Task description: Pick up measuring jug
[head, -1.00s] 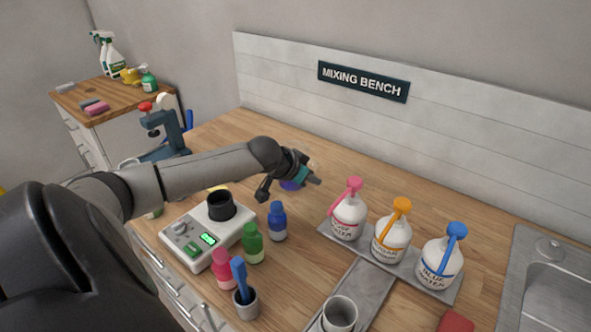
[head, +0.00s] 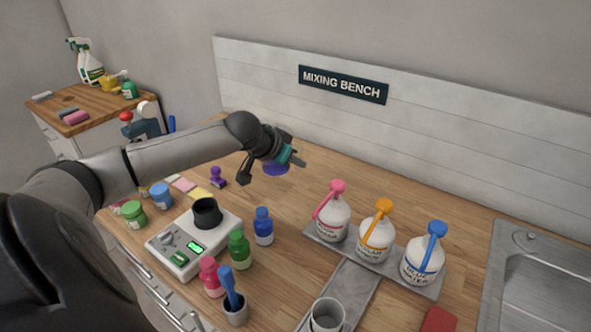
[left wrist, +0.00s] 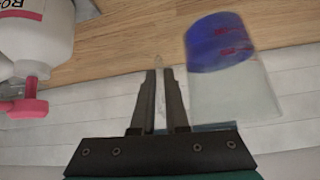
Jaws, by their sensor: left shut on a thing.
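The measuring jug (left wrist: 228,90) is clear with red marks and blue liquid in it. In the left wrist view it appears inverted, just right of my fingers. My left gripper (left wrist: 159,75) is shut on a thin clear part of the jug, seemingly its handle. In the head view my left gripper (head: 294,157) holds the jug, of which mostly the blue liquid (head: 275,168) shows, over the back of the wooden bench. The rest of the jug is hard to make out there. My right gripper is not in view.
White wash bottles with pink, orange and blue tops (head: 333,217) stand on a grey tray. A white device (head: 190,243) with a black cup, small coloured bottles (head: 263,226) and a grey beaker (head: 327,316) stand nearer. A sink (head: 540,280) is at right.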

